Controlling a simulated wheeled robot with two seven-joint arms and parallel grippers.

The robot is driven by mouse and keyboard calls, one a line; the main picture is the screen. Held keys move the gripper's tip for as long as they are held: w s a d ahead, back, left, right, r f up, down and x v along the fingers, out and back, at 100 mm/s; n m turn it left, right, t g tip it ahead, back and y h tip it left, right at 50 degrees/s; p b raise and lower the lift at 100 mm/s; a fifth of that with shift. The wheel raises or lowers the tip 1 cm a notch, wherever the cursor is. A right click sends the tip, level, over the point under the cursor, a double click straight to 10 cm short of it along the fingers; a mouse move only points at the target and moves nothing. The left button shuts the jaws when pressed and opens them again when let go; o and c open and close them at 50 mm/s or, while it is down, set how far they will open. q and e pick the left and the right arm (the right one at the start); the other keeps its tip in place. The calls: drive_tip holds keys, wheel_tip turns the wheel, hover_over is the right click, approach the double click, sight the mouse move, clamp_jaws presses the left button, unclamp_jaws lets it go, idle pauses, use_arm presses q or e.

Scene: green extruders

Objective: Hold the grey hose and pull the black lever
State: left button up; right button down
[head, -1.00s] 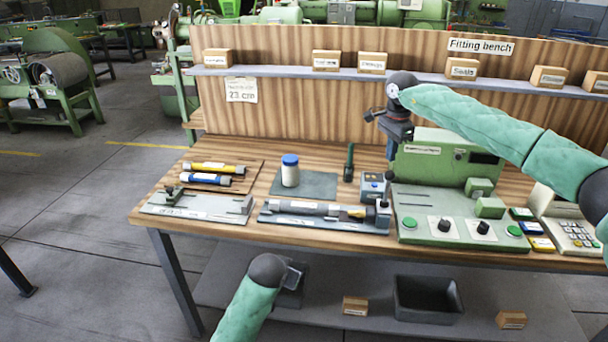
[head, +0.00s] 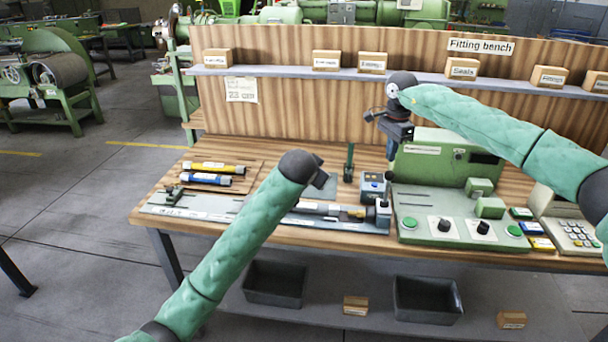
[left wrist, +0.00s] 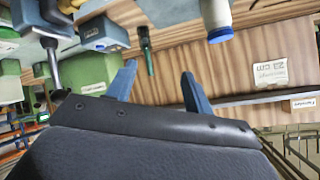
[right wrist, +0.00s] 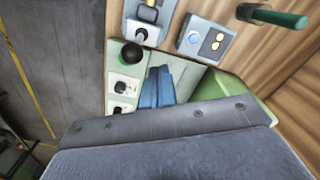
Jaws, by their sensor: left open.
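The grey hose (head: 318,208) lies along a flat fixture at the bench's front middle, its left part hidden by my left arm. The black lever (head: 389,176) stands upright at the fixture's right end; its round black knob (right wrist: 131,53) shows in the right wrist view. My left gripper (head: 322,180) is above the bench just behind the hose, with its fingers (left wrist: 159,69) apart and nothing between them. My right gripper (head: 392,146) hangs above and behind the lever, apart from it. Its blue fingers (right wrist: 158,69) are together with nothing seen between them.
A green machine (head: 440,215) with knobs and buttons stands right of the lever. A blue-grey switch box (head: 372,186) and a green-handled tool (head: 349,162) are behind the fixture. Yellow (head: 215,167) and blue (head: 208,179) hoses lie left. A jar (left wrist: 219,22) shows in the left wrist view.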

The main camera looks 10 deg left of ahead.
use_arm(q)
drive_tip(key=w+d+r+m, duration=0.25)
drive_tip(key=w+r, duration=0.45)
drive_tip(key=r, duration=0.5)
drive_tip(key=m+g+y, duration=0.2)
drive_tip(key=m+g, duration=0.7)
drive_tip(key=g, duration=0.2)
approach(304, 204)
drive_tip(key=shift+n, duration=0.25)
wheel_tip(304, 204, down, 10)
drive_tip(key=shift+s+a+f, duration=0.1)
drive_tip(key=shift+s, duration=0.05)
drive_tip(key=shift+c, duration=0.4)
clamp_jaws()
